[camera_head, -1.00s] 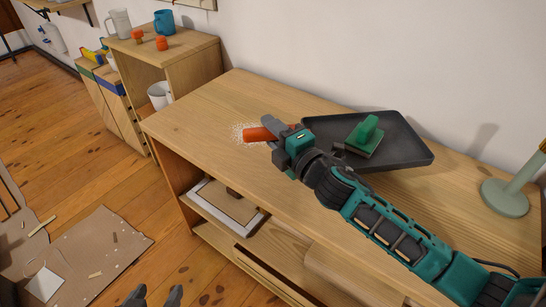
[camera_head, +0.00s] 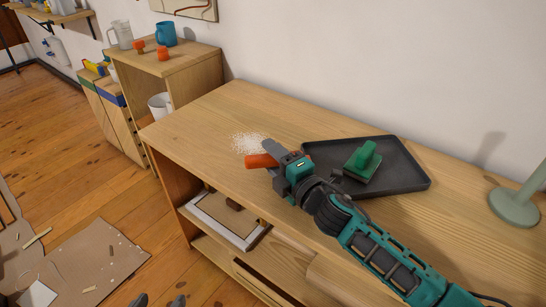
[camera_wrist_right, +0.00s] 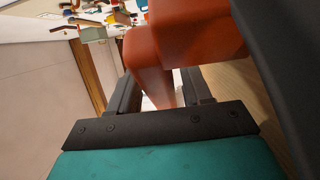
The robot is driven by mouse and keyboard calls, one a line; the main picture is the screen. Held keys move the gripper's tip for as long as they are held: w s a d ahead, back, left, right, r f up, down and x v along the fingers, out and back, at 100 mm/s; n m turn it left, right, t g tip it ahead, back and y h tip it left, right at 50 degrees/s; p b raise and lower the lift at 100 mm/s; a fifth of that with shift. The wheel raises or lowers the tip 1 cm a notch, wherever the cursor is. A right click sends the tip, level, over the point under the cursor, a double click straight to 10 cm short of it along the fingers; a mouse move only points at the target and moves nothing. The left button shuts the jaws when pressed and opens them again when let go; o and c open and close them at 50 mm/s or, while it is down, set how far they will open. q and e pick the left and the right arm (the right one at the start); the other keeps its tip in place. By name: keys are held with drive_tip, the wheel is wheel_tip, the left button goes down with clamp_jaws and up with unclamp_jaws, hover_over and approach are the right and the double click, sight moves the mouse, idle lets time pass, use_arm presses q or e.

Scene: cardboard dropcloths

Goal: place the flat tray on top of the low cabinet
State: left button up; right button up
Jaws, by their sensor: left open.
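The flat tray (camera_head: 410,178) is dark, with a raised rim. It lies on the top of a long, low wooden cabinet (camera_head: 205,125), and a green block with a handle (camera_head: 363,160) sits in it. My right gripper (camera_head: 273,160) is over the cabinet top left of the tray, shut on an orange-red tool (camera_head: 258,161). The tool also fills much of the right wrist view (camera_wrist_right: 165,50), between the fingers. My right forearm passes in front of the tray's near left edge. My left gripper (camera_head: 160,301) shows only its dark fingertips at the bottom edge, open, above the floor.
A pale speckled patch (camera_head: 250,143) lies on the cabinet top beside the tool. A framed item (camera_head: 225,220) sits on the cabinet's shelf. A pale green stand (camera_head: 514,207) is at the right. Mugs stand on a smaller cabinet (camera_head: 175,65) at the left.

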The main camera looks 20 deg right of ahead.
drive_tip(key=shift+o, duration=0.6)
use_arm(q)
drive_tip(key=shift+a, duration=0.1)
use_arm(e)
drive_tip(key=shift+r, duration=0.1)
drive_tip(key=shift+s, duration=0.15)
use_arm(q)
drive_tip(key=shift+a+r+p, duration=0.2)
drive_tip(key=shift+p, duration=0.5)
use_arm(e)
drive_tip(key=v, duration=1.1)
drive_tip(key=shift+s+d, duration=0.15)
drive_tip(key=shift+s, duration=0.2)
drive_tip(key=shift+r, duration=0.1)
